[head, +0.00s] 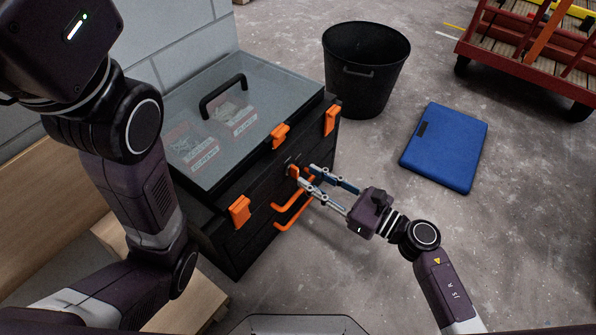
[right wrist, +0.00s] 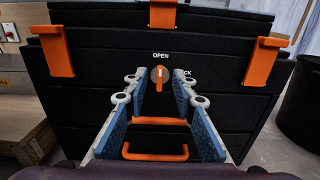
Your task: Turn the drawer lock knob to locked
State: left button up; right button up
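The drawer lock knob (right wrist: 160,77) is round and dark with an orange bar, on the front of a black tool chest (right wrist: 90,88). Its bar stands about upright, toward the white word OPEN above it; a second word at its right is partly hidden by a finger. In the head view the knob (head: 293,171) is small. My right gripper (right wrist: 160,82) is open, one finger on each side of the knob, with gaps visible; it also shows in the head view (head: 303,175). My left gripper's body (head: 62,42) is at the top left, its fingers out of view.
Orange drawer handles (head: 293,212) lie below the knob, near my right fingers. Orange latches (head: 280,135) line the chest's upper edge. A black bin (head: 366,85), a blue case (head: 445,146) and a red cart (head: 520,50) stand on the floor beyond.

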aim_at(298, 171)
jog(key=shift+b+x, duration=0.4)
jog(key=shift+x, duration=1.55)
grip_shut()
